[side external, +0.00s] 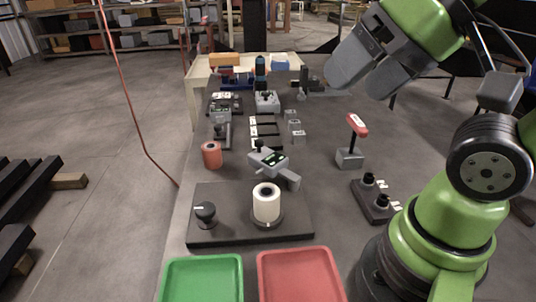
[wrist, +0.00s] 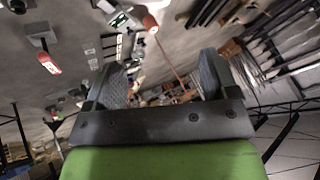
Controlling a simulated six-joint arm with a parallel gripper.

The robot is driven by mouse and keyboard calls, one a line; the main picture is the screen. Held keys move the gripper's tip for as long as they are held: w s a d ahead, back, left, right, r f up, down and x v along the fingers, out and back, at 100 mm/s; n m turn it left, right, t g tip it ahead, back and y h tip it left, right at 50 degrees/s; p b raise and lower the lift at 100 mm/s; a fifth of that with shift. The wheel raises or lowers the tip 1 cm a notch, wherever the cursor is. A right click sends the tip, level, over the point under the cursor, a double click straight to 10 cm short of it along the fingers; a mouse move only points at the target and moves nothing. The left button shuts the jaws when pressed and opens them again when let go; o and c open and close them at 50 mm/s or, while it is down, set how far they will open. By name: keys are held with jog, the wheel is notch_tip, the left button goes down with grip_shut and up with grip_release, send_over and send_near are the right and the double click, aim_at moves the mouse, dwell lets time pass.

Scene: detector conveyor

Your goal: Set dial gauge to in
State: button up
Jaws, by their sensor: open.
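My gripper (side external: 358,84) is raised at the upper right in the side view, above and apart from the table. Its two grey fingers are open and empty; they also show in the wrist view (wrist: 162,78). I cannot tell for sure which device is the dial gauge.
A dark base (side external: 248,238) carries a white roll (side external: 267,203) and a black knob (side external: 205,212). An orange roll (side external: 211,154) stands left. Green (side external: 203,260) and red (side external: 298,258) trays lie in front.

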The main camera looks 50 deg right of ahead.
jog(key=shift+m+g+h, duration=0.3)
jog(key=shift+m+g, duration=0.4)
jog(key=w, duration=0.1)
jog(key=w+r, duration=0.1)
jog(key=w, duration=0.1)
jog(key=w+d, duration=0.1)
jog(key=w, duration=0.1)
jog(key=shift+w+r, duration=0.15)
jog(key=shift+r, duration=0.15)
jog(key=c, duration=0.5)
jog(key=shift+o, duration=0.2)
jog(key=m+g+h, duration=0.1)
jog(key=m+g, duration=0.5)
send_over(259, 140)
notch_tip(259, 140, down, 14)
notch_tip(259, 140, down, 10)
jog(key=shift+f, duration=0.1)
jog(key=shift+c, duration=0.5)
grip_shut()
